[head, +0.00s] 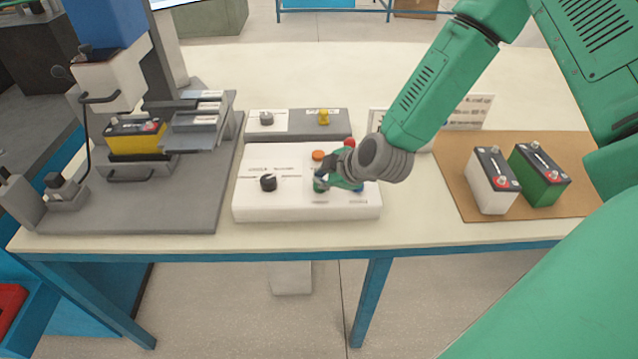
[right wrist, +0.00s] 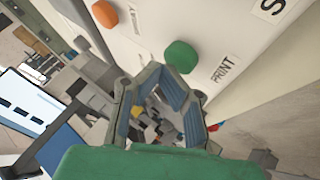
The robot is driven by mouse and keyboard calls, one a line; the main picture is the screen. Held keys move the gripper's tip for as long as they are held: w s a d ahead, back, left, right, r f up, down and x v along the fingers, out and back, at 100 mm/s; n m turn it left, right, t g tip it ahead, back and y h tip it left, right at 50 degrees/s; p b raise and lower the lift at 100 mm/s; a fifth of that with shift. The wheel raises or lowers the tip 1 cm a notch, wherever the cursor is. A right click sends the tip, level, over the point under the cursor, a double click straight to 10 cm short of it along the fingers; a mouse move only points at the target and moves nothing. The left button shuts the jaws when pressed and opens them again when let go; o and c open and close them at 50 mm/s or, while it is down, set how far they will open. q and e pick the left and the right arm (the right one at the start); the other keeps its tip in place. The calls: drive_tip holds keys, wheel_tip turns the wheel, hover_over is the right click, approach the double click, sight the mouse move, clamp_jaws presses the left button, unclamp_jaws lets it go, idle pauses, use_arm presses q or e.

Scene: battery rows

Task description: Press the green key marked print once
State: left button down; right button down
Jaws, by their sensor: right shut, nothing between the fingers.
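The green key (right wrist: 181,56) is a round button on the white control box (head: 245,207), with the label "PRINT" (right wrist: 224,69) beside it in the right wrist view. In the head view the green key (head: 320,186) is partly hidden by my right gripper (head: 326,181). My right gripper is shut and empty, with its fingers over the box close to the green key. In the right wrist view its fingertips (right wrist: 168,76) appear right beside the key; I cannot tell whether they touch it. My left gripper is not in view.
An orange key (head: 318,155) and a black knob (head: 268,183) share the box. A grey panel with a yellow knob (head: 323,117) stands behind. A press machine with a yellow battery (head: 135,134) is left. White (head: 491,184) and green (head: 538,176) batteries stand on a brown mat right.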

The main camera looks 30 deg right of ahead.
drive_tip(key=shift+d+f, duration=0.15)
drive_tip(key=shift+f, duration=0.15)
drive_tip(key=shift+f+b, duration=0.2)
drive_tip(key=shift+b, duration=0.1)
drive_tip(key=shift+r, duration=0.1)
idle(0.5)
drive_tip(key=shift+a+r+p, duration=0.25)
drive_tip(key=shift+r+p, duration=0.65)
drive_tip(key=shift+r, duration=0.1)
wheel_tip(320, 180, up, 5)
drive_tip(key=p, duration=0.4)
drive_tip(key=shift+p, duration=0.35)
